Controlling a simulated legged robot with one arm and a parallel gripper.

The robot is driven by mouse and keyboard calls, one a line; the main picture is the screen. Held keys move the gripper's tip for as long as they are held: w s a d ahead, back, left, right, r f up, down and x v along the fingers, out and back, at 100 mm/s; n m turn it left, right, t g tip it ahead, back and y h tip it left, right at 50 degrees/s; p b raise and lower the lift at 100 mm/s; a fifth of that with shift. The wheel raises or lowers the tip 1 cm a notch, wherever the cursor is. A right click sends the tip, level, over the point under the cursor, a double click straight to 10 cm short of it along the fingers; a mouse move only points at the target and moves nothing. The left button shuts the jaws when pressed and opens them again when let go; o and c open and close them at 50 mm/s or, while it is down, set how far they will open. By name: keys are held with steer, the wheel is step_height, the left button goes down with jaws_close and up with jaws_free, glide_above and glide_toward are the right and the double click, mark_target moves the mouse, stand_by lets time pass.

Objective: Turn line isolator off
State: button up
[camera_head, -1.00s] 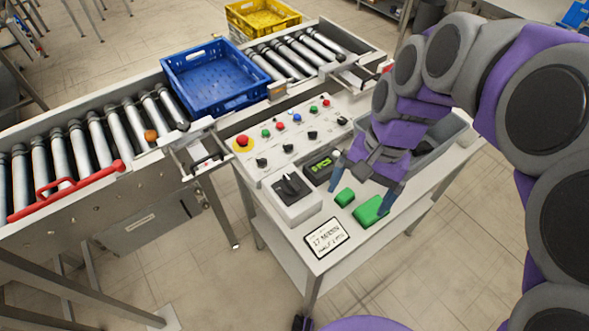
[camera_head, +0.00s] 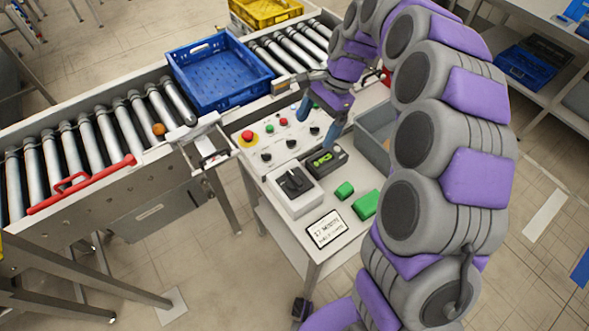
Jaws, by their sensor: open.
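The line isolator appears to be the black rotary switch (camera_head: 293,184) on a light grey box at the front left of the control table. Its handle sits at a slant; I cannot read its markings. My gripper (camera_head: 317,127) is open and empty, pointing down over the right part of the button panel (camera_head: 273,146), behind and to the right of the switch and apart from it. The gripper hides some of the panel's buttons. A red emergency button on yellow (camera_head: 247,137) is at the panel's left.
A small display box (camera_head: 325,161), two green blocks (camera_head: 345,190) and a label card (camera_head: 325,229) lie near the switch. A grey bin (camera_head: 373,140) is at the right. Behind runs a roller conveyor (camera_head: 92,140) with a blue crate (camera_head: 219,76) and yellow crate (camera_head: 262,12).

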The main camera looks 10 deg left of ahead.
mark_target(295, 176)
steer(key=b+x, duration=0.1)
steer(key=x, duration=0.7)
steer(key=b+x, duration=0.1)
steer(key=x, duration=0.8)
steer(key=shift+s+d+f, duration=0.1)
steer(key=shift+d, duration=0.15)
steer(key=shift+a, duration=0.1)
steer(key=shift+c, duration=0.2)
steer(key=c, duration=1)
